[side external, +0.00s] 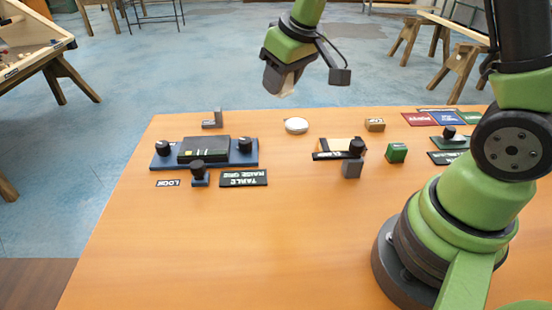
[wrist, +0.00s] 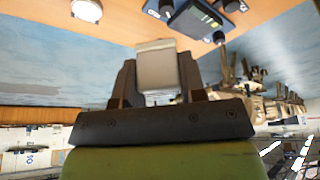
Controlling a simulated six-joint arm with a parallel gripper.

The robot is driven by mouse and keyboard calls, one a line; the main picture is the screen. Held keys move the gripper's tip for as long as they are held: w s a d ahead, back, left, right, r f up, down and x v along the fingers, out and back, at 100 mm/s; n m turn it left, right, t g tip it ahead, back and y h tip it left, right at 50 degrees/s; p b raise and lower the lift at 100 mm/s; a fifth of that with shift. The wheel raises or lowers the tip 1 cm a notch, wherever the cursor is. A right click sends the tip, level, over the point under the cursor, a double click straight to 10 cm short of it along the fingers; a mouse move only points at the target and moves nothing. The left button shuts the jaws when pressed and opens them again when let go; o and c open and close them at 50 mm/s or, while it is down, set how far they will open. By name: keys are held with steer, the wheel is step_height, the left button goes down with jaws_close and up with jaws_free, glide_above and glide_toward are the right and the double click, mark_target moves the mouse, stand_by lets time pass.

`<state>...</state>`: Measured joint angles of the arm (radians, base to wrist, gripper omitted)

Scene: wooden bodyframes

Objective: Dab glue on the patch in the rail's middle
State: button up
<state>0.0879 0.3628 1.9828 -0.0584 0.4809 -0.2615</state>
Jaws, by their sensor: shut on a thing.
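My gripper (side external: 283,82) is raised above the far side of the table, shut on a pale beige block. In the wrist view the block (wrist: 157,68) sits between the two dark fingers of my gripper (wrist: 156,80), clear of the table. A pale wooden piece (side external: 338,144) lies on the table beside a black label and a dark knob; I cannot tell whether it is the rail. No glue patch can be made out. A white round pad or dish (side external: 296,125) lies on the table below my gripper and also shows in the wrist view (wrist: 88,10).
A blue fixture (side external: 160,160) with black knobs and a dark box stands at the left. A green block (side external: 396,152), a small tan block (side external: 375,124) and coloured cards (side external: 420,119) lie to the right. The front middle of the table (side external: 240,250) is clear.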

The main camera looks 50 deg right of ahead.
steer(key=s+a+r, duration=0.1)
steer(key=s+a, duration=0.1)
steer(key=s, duration=0.1)
steer(key=m+g+h, duration=0.4)
steer(key=m, duration=1.4)
glide_above(334, 142)
steer(key=s+d, duration=0.3)
steer(key=s, duration=0.1)
step_height(334, 142, down, 10)
steer(key=shift+s+a+f, duration=0.1)
steer(key=shift+s+f, duration=0.05)
steer(key=shift+f, duration=1.85)
steer(key=shift+s+f, duration=0.1)
steer(key=shift+f, duration=1.9)
steer(key=shift+w+a+f, duration=0.15)
steer(key=shift+w+a, duration=0.05)
steer(key=shift+w, duration=0.05)
steer(key=shift+w+a, duration=1.9)
steer(key=shift+w, duration=0.05)
steer(key=shift+s+d, duration=2.15)
steer(key=shift+s, duration=0.1)
step_height(334, 142, up, 8)
